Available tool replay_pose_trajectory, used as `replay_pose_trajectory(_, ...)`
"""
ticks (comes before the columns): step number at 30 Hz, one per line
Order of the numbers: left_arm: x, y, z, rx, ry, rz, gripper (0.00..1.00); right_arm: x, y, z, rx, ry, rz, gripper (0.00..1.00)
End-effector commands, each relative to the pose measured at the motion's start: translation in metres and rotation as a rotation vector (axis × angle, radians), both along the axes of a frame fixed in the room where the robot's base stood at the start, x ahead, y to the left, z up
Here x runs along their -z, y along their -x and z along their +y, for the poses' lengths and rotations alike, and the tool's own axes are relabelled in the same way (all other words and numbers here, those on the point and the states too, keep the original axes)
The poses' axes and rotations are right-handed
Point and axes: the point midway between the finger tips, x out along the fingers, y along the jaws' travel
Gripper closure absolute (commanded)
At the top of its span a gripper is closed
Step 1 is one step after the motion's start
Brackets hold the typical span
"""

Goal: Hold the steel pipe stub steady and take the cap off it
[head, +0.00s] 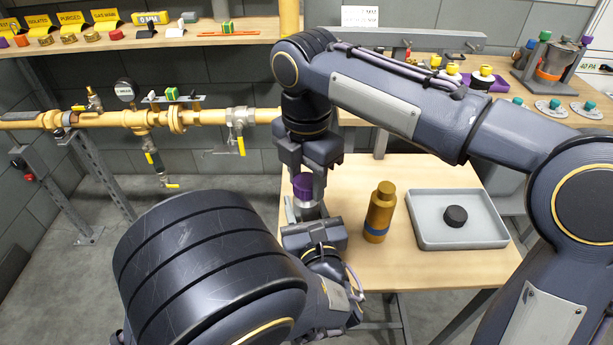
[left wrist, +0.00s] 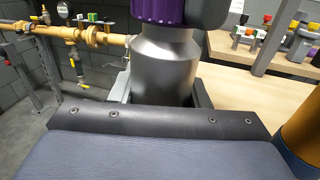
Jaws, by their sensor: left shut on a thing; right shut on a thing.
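The steel pipe stub (head: 309,212) stands upright near the left edge of the wooden table, and it also shows in the left wrist view (left wrist: 163,65). A purple cap (head: 303,186) sits on top of it, and its ribbed side shows in the left wrist view (left wrist: 160,10). My left gripper (head: 306,222) comes in low and is shut around the stub's body. My right gripper (head: 306,180) points down from above and is shut on the cap. The right fingers hide part of the cap, and the left hand hides the stub's foot.
A brass-coloured cylinder with a blue band (head: 380,212) stands right of the stub. A grey tray (head: 425,236) holding a black round piece (head: 455,216) lies further right. A yellow pipe line with valves (head: 140,119) runs at the left. A shelf (head: 220,35) is behind.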

Motion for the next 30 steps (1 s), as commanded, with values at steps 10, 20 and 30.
replay_pose_trajectory(10, 0.000, 0.000, 0.000, 0.000, 0.000, -0.001, 1.00, -0.001, 0.000, 0.000, 0.001, 0.000, 0.000, 0.87)
replay_pose_trajectory(20, 0.000, 0.000, 0.000, 0.000, 0.000, -0.001, 1.00, -0.011, 0.000, 0.000, 0.002, -0.001, -0.001, 0.87)
replay_pose_trajectory(30, 0.000, 0.000, 0.000, 0.000, 0.000, -0.001, 1.00, -0.022, 0.000, 0.000, 0.001, 0.000, 0.000, 0.87)
